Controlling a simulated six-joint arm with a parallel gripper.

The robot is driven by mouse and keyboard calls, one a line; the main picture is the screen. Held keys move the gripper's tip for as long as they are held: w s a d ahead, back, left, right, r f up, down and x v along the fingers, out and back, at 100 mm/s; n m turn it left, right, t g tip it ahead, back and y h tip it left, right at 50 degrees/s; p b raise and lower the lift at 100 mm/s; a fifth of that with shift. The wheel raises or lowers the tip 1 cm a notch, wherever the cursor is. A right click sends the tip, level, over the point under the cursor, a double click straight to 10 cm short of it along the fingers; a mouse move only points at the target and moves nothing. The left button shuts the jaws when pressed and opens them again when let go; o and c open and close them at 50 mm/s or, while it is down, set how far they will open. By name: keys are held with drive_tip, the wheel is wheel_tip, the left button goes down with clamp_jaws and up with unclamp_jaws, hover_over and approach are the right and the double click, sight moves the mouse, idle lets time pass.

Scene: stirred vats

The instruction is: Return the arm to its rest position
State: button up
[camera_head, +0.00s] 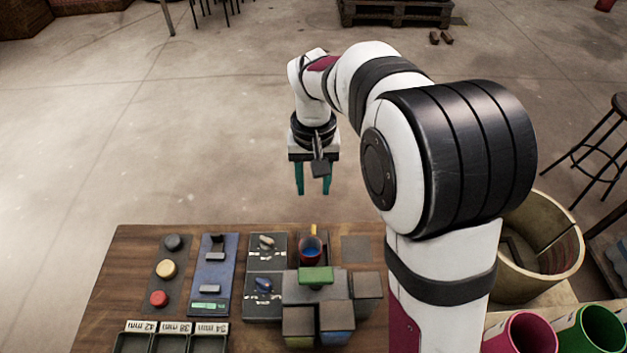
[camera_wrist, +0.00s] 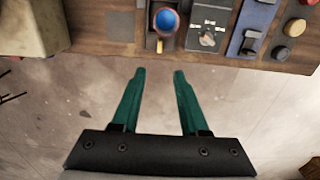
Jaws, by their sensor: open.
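My gripper (camera_head: 313,190) has two teal fingers and hangs in the air beyond the far edge of the wooden table (camera_head: 130,262). Its fingers are apart, with nothing between them. In the wrist view the gripper (camera_wrist: 158,72) is open too, with the bare floor behind the fingers and the table edge past their tips. My white and black arm hides part of the table's right side.
A cup with blue contents (camera_head: 310,250) stands near the table's far edge. A panel with round buttons (camera_head: 166,268), a blue panel (camera_head: 213,270) and labelled trays (camera_head: 172,340) lie left. A large round vat (camera_head: 545,245), a pink container (camera_head: 520,333) and a green container (camera_head: 592,330) stand right.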

drive_tip(key=shift+r, duration=0.15)
drive_tip(key=s+d+r+m+y, duration=0.1)
drive_tip(key=s+d+m, duration=0.1)
drive_tip(key=s, duration=1.1)
drive_tip(key=s+d+r+m, duration=0.1)
drive_tip(key=s+d+m, duration=0.2)
drive_tip(key=s, duration=1)
drive_tip(key=shift+s+d+r+m+y, duration=0.2)
drive_tip(key=shift+d+r+m+y, duration=0.1)
drive_tip(key=shift+r+y, duration=0.1)
